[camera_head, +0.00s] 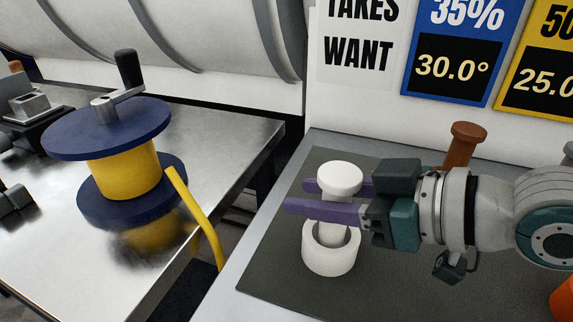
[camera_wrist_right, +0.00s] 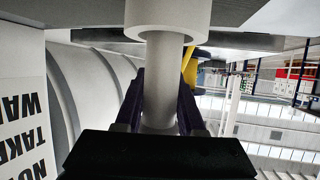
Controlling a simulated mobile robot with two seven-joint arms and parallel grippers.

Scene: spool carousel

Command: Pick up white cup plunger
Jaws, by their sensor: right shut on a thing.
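The white cup plunger (camera_head: 340,180) stands upright over the grey mat, with a round knob on top and a wide white cup (camera_head: 330,250) at its lower end. My right gripper (camera_head: 325,200) comes in from the right with its purple fingers on either side of the stem, just below the knob, and is shut on it. The right wrist view shows the white stem (camera_wrist_right: 163,85) between the two dark fingers, with the wide cup at the top of that picture. I cannot tell whether the cup touches the mat. My left gripper is not in view.
The dark grey mat (camera_head: 290,275) lies on a grey table. A brown plunger (camera_head: 460,145) stands behind my right wrist, and an orange thing (camera_head: 563,300) is at the right edge. A blue and yellow spool (camera_head: 125,170) with a crank stands on the metal table at left.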

